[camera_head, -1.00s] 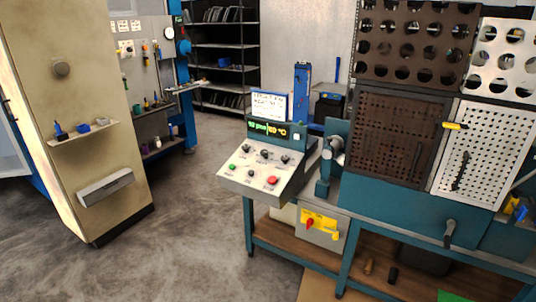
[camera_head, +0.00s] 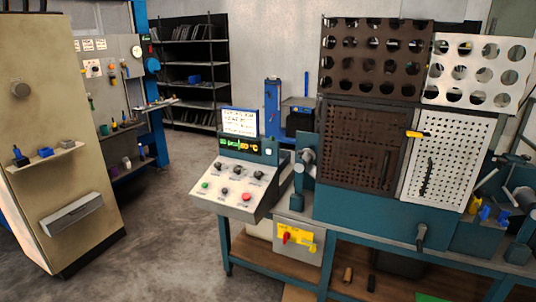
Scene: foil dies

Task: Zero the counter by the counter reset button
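A control console (camera_head: 233,183) with a sloped pale panel stands at the left end of the teal machine bench. Its panel carries a green button (camera_head: 205,185), several dark knobs (camera_head: 240,169) and a large red button (camera_head: 247,197). A dark display (camera_head: 238,146) with green and yellow digits sits above the panel. A small pale square button (camera_head: 268,151) is at the display's right end. The labels are too small to read, so I cannot tell which control is the counter reset button. My gripper is not in view.
A beige cabinet (camera_head: 60,110) stands at the left, with open grey floor (camera_head: 165,225) between it and the console. The teal bench (camera_head: 380,222) with perforated plates (camera_head: 447,155) fills the right. A black shelf (camera_head: 187,70) stands at the back.

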